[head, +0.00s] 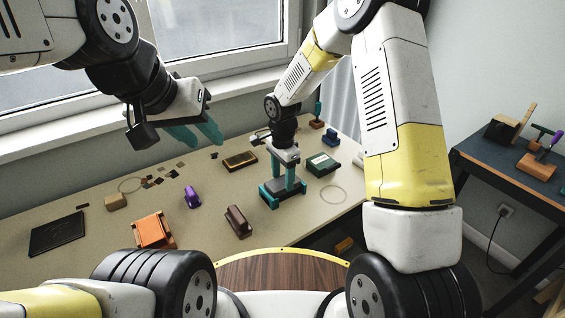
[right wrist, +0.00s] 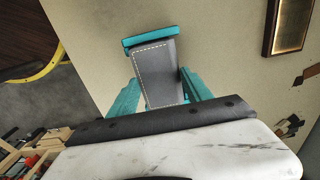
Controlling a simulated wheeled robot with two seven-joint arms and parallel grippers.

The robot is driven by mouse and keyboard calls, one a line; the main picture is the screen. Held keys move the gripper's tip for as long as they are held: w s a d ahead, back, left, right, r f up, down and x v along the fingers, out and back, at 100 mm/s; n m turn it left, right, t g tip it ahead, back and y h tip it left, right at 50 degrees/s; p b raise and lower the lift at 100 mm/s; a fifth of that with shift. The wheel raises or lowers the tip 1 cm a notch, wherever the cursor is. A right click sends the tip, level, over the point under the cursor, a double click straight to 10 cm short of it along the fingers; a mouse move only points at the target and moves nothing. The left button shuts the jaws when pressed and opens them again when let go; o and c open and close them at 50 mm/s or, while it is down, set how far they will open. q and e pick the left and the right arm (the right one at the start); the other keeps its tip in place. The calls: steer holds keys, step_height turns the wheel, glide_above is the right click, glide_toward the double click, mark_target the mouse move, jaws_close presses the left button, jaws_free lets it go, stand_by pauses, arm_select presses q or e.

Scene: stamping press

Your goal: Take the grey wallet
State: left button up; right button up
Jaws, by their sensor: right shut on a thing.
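The grey wallet (head: 285,187) is a dark, flat piece near the right part of the table in the head view. In the right wrist view the grey wallet (right wrist: 157,72) shows a pale stitched line along its edges. My right gripper (head: 283,193) points down and is shut on it, with one teal finger at each side. I cannot tell whether the wallet touches the table. My left gripper (head: 203,134) is empty above the back of the table near the window, its teal fingers apart.
On the table (head: 110,238) are an orange block-like item (head: 154,231), a brown item (head: 238,221), a purple item (head: 193,195), a black flat item (head: 57,234) and a dark green box (head: 322,163). A second table (head: 510,165) stands at right.

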steer(key=shift+r, duration=2.25)
steer(key=shift+d, duration=0.1)
